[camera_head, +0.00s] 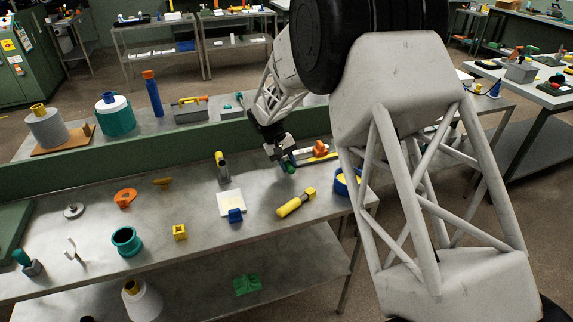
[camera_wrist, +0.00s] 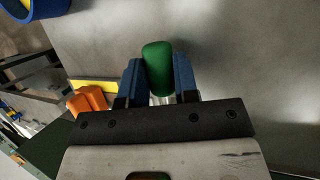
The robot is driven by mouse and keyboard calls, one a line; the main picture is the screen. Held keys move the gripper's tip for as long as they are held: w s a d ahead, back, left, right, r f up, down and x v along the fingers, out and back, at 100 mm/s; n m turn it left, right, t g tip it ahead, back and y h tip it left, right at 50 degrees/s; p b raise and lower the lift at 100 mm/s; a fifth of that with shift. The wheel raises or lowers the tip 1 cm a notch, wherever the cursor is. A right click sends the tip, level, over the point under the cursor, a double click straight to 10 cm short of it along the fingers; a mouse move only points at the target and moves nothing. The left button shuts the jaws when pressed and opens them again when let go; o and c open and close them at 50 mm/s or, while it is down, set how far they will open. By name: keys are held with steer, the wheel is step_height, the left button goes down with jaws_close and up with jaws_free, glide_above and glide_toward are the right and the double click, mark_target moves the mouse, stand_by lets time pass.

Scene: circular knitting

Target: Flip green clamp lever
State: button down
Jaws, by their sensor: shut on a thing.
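The green clamp lever (camera_wrist: 158,62) shows in the wrist view as a rounded dark-green grip. It stands between the two blue fingers of my gripper (camera_wrist: 159,82), which is shut on it. In the head view my gripper (camera_head: 284,163) is low over the right part of the near bench, with the green grip (camera_head: 289,168) at its tip. The lower part of the lever and the clamp body are mostly hidden by the gripper. A bit of pale metal shows below the grip in the wrist view.
An orange part (camera_head: 320,149) lies close beyond the gripper. A yellow cylinder (camera_head: 296,202), a blue bin (camera_head: 347,182) and a white block (camera_head: 231,202) are nearby. A low green wall (camera_head: 120,166) runs along the bench's back.

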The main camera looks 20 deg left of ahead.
stand_by(0.3)
steer(key=c, duration=0.9)
jaws_free()
steer(key=shift+o, duration=0.2)
steer(key=shift+a+r, duration=0.1)
steer(key=shift+r, duration=0.05)
steer(key=v, duration=0.7)
steer(key=shift+r, duration=0.2)
steer(key=shift+a, duration=0.1)
